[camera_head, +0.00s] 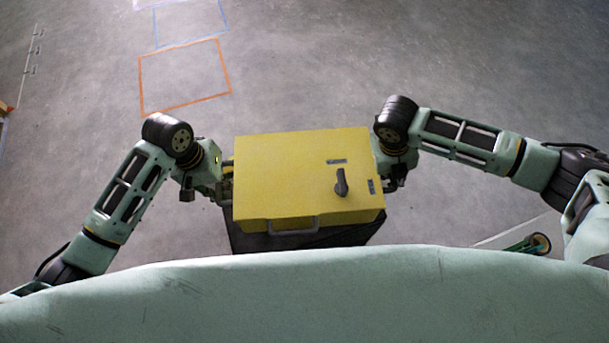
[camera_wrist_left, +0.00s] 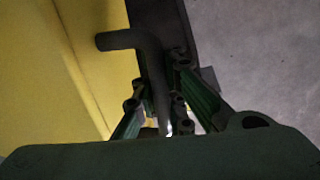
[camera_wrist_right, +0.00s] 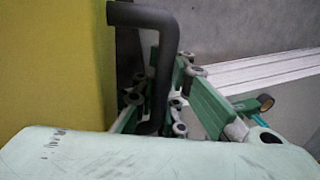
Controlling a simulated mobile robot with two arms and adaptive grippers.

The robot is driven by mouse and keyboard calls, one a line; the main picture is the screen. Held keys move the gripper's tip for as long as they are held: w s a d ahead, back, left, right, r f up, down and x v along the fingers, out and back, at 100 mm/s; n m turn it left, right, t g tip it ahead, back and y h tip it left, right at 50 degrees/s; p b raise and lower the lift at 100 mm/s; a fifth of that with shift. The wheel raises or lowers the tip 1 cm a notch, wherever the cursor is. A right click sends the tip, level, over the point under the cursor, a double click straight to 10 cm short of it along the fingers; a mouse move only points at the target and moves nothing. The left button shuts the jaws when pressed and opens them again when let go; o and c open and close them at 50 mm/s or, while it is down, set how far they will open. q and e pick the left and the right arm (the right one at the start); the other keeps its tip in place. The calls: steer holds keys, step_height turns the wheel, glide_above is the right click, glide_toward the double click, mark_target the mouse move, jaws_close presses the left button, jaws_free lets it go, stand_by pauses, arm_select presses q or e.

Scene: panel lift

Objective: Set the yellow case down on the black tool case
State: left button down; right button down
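The yellow case (camera_head: 285,180) is level between my two arms, with a dark latch on its top and a grey handle on its near side. The black tool case (camera_head: 300,239) shows below it, mostly hidden by it; I cannot tell whether they touch. My left gripper (camera_head: 226,185) is at the yellow case's left side; in the left wrist view its fingers (camera_wrist_left: 160,110) are around a dark side handle. My right gripper (camera_head: 388,178) is at the right side; in the right wrist view its fingers (camera_wrist_right: 155,105) are around the other side handle.
Orange (camera_head: 185,76) and blue outlines are marked on the grey floor beyond, at upper left. A pale flat strip (camera_wrist_right: 250,75) lies on the floor to the right. The floor beyond the cases is clear.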

arm_select(q)
steer(key=shift+w+d+r, duration=0.1)
steer(key=shift+w, duration=0.25)
arm_select(e)
steer(key=shift+w+a+r, duration=0.1)
steer(key=shift+w, duration=0.25)
arm_select(q)
steer(key=shift+s+r, duration=0.1)
arm_select(e)
steer(key=shift+s+r, duration=0.1)
arm_select(q)
steer(key=shift+f, duration=0.2)
arm_select(e)
steer(key=shift+f, duration=0.2)
